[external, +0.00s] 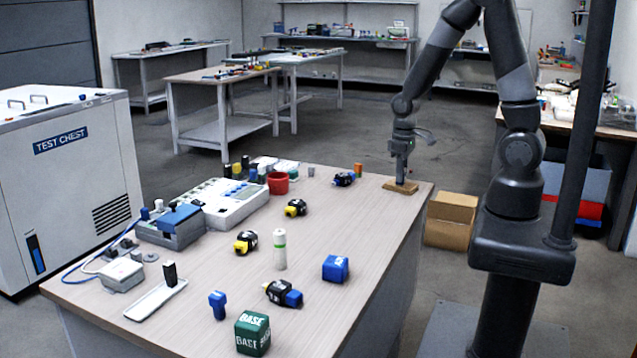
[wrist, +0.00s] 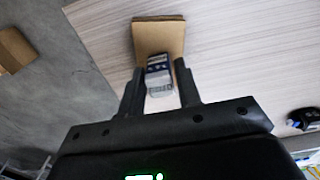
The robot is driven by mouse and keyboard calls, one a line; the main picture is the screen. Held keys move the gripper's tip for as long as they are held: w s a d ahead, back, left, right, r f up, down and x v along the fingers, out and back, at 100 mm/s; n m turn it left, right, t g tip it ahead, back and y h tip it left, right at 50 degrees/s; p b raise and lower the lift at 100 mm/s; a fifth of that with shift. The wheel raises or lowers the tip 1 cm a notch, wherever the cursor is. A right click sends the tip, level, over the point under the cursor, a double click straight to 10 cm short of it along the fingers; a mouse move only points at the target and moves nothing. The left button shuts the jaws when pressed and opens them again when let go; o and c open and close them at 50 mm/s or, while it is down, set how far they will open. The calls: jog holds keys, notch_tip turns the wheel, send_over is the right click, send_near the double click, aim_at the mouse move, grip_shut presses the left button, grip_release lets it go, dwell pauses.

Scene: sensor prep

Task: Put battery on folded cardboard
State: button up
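A small blue-and-white block (wrist: 160,74), which looks like the battery, is between the fingers of my gripper (wrist: 159,68) in the wrist view. The fingers appear to touch it on both sides. The folded cardboard (wrist: 158,33) is a flat brown piece just beyond and under the block. In the external view my gripper (external: 401,168) points straight down over the cardboard (external: 413,188) at the table's right far corner. The block is hard to make out there, and I cannot tell whether it rests on the cardboard.
The table (external: 370,225) also holds a red cup (external: 278,183), a white-green cylinder (external: 280,250), yellow-black tape measures (external: 246,242), a blue block (external: 335,268) and a green block (external: 252,333). A cardboard box (external: 450,220) stands on the floor beside the table. The tabletop around the cardboard is mostly clear.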

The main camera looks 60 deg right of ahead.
jog(key=shift+o, duration=1.4)
notch_tip(320, 180, up, 12)
jog(key=s+a+r+t, duration=0.2)
jog(key=s+r, duration=0.3)
jog(key=r, duration=0.2)
jog(key=s+a+r+t, duration=0.3)
jog(key=s+r, duration=0.2)
jog(key=r, duration=0.1)
jog(key=shift+a+r+t, duration=0.2)
jog(key=shift+r+t, duration=0.1)
jog(key=shift+r, duration=0.1)
